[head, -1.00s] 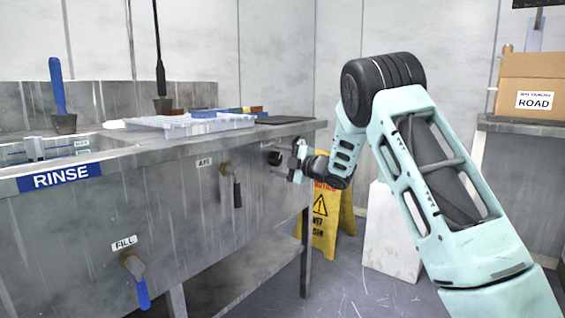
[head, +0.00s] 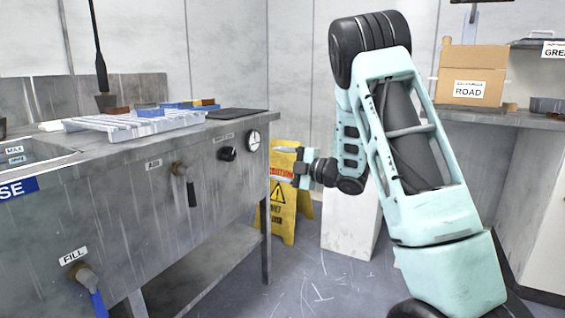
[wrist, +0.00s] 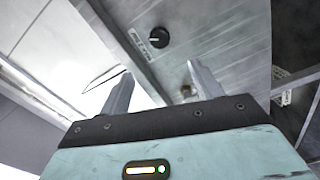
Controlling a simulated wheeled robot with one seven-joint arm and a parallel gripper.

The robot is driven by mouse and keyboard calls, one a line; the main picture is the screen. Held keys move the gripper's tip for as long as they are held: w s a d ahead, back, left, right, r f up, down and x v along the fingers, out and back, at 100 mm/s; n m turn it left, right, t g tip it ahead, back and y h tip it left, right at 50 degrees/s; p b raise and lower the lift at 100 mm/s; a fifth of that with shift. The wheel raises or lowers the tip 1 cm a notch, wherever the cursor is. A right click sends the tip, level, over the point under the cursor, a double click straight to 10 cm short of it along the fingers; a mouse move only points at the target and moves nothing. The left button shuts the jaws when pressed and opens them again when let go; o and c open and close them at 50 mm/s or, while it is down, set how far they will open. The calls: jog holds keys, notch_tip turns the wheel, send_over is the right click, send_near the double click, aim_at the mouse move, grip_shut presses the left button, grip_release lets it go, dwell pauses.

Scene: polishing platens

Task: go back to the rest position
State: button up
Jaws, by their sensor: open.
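My gripper (head: 288,168) is to the right of the steel sink bench (head: 130,215), in front of a yellow floor sign. It is apart from the bench front. In the wrist view my gripper (wrist: 160,88) shows two fingers spread wide with nothing between them. A black round knob (head: 227,154) sits on the bench front, to the left of my gripper; the knob also shows in the wrist view (wrist: 158,37), beyond the fingers. A round gauge (head: 254,140) sits right of the knob.
A yellow floor sign (head: 282,210) and a white block (head: 347,225) stand on the floor behind my arm. A valve lever (head: 190,192) sticks out of the bench front. A cardboard box (head: 470,75) stands on the right counter (head: 500,119). The floor between is clear.

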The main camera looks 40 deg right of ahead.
jog(key=shift+s+d, duration=0.15)
jog(key=shift+s, duration=0.15)
dwell(0.4)
